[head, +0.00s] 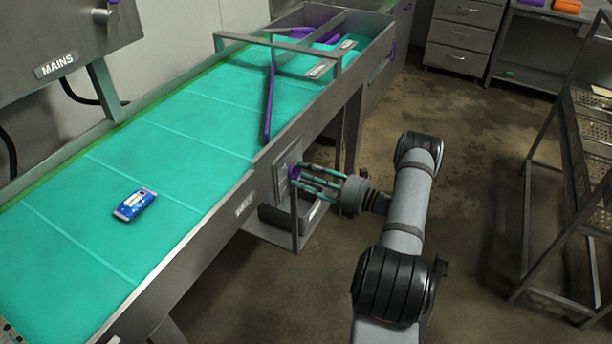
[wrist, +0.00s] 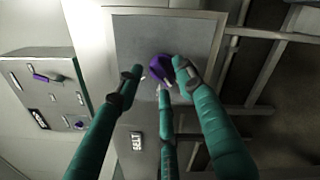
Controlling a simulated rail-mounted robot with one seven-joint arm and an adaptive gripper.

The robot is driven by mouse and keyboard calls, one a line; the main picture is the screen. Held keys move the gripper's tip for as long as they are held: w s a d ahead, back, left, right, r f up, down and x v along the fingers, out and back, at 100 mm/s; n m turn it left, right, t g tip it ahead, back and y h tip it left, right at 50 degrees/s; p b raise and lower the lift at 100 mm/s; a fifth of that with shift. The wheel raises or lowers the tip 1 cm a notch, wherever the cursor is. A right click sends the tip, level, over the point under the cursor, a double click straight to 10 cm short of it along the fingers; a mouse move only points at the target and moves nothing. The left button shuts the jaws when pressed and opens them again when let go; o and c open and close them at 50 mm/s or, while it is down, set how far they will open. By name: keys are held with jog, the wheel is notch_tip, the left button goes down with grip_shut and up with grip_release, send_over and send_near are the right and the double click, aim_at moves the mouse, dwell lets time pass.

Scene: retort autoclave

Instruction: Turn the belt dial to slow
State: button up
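The belt dial is a small purple knob (head: 294,173) on a grey square plate on the side of the conveyor frame. In the wrist view the purple knob (wrist: 160,68) sits on the grey panel (wrist: 137,45), turned at a slant. My gripper (head: 312,177) has three teal fingers pointing at the dial. In the wrist view my gripper (wrist: 155,82) has its fingers spread around the knob. The right fingertip overlaps the knob; the left stands apart from it. I cannot tell whether any finger touches. A label plate (wrist: 137,141) is below the panel; no slow marking is readable.
A MAINS box (head: 60,40) is at upper left. A dark bin (head: 285,218) sits below the dial. A metal rack (head: 560,190) stands right; floor between is clear.

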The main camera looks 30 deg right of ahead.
jog(key=shift+c, duration=0.3)
grip_shut()
dwell(0.3)
